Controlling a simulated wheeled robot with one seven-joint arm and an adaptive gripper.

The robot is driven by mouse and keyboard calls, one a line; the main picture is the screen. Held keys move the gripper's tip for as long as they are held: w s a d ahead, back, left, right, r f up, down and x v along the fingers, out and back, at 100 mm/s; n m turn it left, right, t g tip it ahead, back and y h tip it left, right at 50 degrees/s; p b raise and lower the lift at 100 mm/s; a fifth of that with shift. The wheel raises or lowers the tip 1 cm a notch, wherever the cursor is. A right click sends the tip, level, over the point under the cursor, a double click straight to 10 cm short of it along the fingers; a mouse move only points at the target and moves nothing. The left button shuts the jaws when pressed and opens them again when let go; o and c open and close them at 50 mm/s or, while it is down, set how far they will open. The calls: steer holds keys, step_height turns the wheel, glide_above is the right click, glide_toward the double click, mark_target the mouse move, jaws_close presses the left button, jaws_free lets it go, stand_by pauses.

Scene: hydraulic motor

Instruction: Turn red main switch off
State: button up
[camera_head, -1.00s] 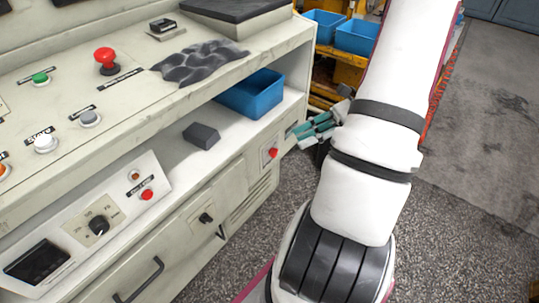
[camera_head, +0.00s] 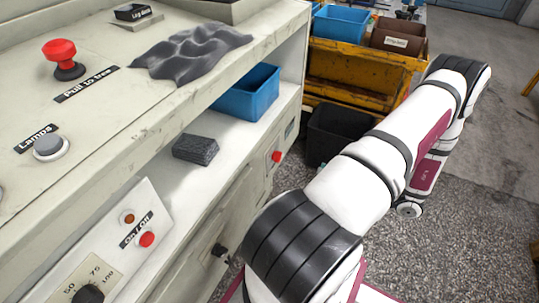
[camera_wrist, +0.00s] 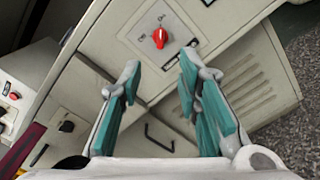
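The red main switch (camera_head: 276,156) sits on a light panel on the front face of the grey cabinet, low down at its far end. In the wrist view the red switch (camera_wrist: 160,38) is a small knob on a pale plate, above and beyond my fingertips. My gripper (camera_wrist: 161,62) is open, with its two teal-padded fingers apart and nothing between them. The switch lies roughly in line with the gap, and the fingers appear short of it. In the head view my arm reaches right and away; I cannot make out the gripper there.
A red emergency knob (camera_head: 62,58) stands on the console top, and a red on/off button (camera_head: 147,239) is on the lower panel. A blue bin (camera_head: 248,92) and a dark block (camera_head: 195,149) rest on the shelf. A black bin (camera_head: 338,134) stands beyond the cabinet.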

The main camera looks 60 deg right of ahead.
mark_target(277, 157)
steer(key=w+a+b, duration=0.1)
steer(key=w+b, duration=0.1)
steer(key=w, duration=1.2)
steer(key=shift+c, duration=0.6)
jaws_close()
